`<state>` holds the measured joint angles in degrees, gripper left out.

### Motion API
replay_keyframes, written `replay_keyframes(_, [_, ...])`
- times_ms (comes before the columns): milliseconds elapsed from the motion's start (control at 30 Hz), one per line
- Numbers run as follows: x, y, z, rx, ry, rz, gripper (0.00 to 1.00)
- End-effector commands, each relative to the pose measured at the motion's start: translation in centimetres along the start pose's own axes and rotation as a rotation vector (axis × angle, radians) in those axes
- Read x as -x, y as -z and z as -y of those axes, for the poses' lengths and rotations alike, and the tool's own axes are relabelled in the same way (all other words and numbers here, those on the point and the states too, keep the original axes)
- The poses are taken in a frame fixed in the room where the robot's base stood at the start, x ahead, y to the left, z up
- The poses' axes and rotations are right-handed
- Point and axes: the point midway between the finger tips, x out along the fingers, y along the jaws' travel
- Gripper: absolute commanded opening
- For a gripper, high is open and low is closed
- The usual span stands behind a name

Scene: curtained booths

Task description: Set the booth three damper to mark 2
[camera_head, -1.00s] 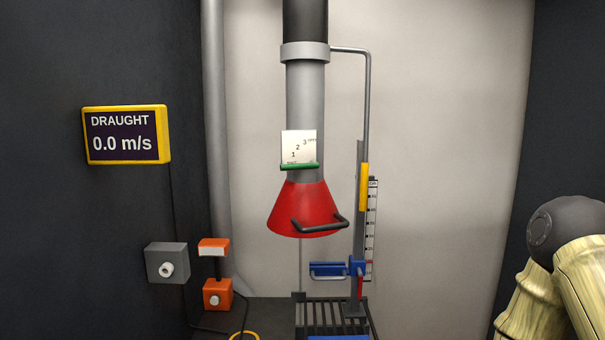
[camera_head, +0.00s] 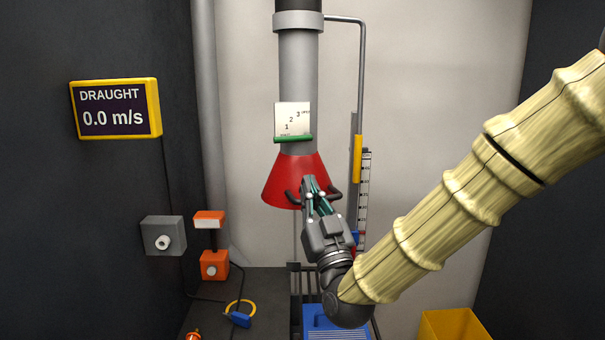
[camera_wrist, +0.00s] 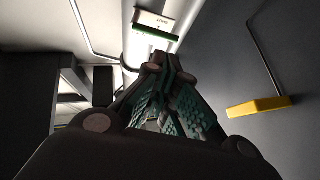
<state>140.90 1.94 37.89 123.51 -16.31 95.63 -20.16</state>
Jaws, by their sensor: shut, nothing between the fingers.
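The damper's white scale plate (camera_head: 292,119), with marks 1, 2 and 3, is on the grey duct (camera_head: 298,70) above a red hood (camera_head: 290,172). Its green lever (camera_head: 294,139) lies level along the plate's bottom edge, below mark 1. My gripper (camera_head: 312,184) is shut and empty, pointing up in front of the hood and below the lever. It covers the middle of the hood's black handle (camera_head: 292,198). In the wrist view the green lever (camera_wrist: 158,36) and plate (camera_wrist: 152,20) show beyond my fingertips (camera_wrist: 158,62), apart from them.
A yellow-framed draught display (camera_head: 116,108) reads 0.0 m/s on the left wall. A yellow slider (camera_head: 357,158) and ruler (camera_head: 364,195) stand right of the hood. A grey box (camera_head: 163,236) and orange boxes (camera_head: 215,265) are left. A yellow bin (camera_head: 455,326) is lower right.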

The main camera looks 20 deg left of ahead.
Motion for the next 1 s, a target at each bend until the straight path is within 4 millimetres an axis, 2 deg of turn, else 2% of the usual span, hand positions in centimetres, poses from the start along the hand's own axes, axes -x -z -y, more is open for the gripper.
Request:
replay_keyframes(600, [-9.8,0.2,-0.1,-0.001,-0.001,0.004,0.0])
replay_keyframes(800, [-11.8,0.1,-0.1,-0.001,-0.001,0.004,0.0])
replay_keyframes(1000, [-12.8,-0.1,-0.1,-0.001,-0.001,0.004,0.0])
